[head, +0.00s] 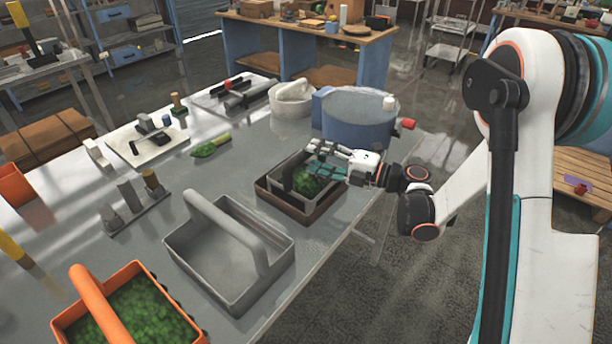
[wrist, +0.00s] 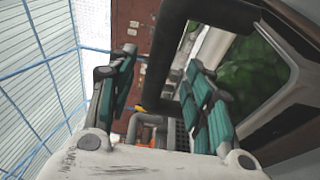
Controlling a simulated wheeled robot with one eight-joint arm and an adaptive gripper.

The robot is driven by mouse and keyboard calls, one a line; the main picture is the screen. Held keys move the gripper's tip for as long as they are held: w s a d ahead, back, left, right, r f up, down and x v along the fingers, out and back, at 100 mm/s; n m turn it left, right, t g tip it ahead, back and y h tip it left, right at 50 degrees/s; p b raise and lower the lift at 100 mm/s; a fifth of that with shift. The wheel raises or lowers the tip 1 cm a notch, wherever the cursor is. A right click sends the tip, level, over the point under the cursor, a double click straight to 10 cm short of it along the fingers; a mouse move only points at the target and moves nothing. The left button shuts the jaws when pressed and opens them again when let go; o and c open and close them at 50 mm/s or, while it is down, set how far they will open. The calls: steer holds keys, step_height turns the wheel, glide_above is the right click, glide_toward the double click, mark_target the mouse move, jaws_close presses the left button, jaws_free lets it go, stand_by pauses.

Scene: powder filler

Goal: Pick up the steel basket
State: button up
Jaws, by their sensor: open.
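The basket at my gripper, which I take for the steel basket (head: 287,180), is dark grey with green contents. It sits in a shallow brown tray (head: 306,216) near the table's right edge. My gripper (head: 325,160) is over this basket, coming from the right, and its fingers hide part of the handle in the head view. In the wrist view my gripper (wrist: 163,88) is open, its teal fingers apart. A dark handle bar (wrist: 168,62) shows between them; I cannot tell whether either finger touches it. The green contents (wrist: 250,75) are beyond the right finger.
An empty light grey basket (head: 190,247) with a raised handle stands at the front. An orange basket (head: 92,300) with green contents is at lower left. A blue-grey machine (head: 355,118) stands just behind the tray. A whitish basket (head: 291,100) and small tools are farther back.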

mark_target(311, 155)
steer(key=b+x, duration=0.1)
steer(key=x, duration=0.2)
steer(key=shift+w+a, duration=0.2)
steer(key=shift+a, duration=0.2)
steer(key=shift+r, duration=0.1)
steer(key=shift+c, duration=0.6)
jaws_close()
step_height(311, 155, up, 20)
steer(key=p, duration=0.6)
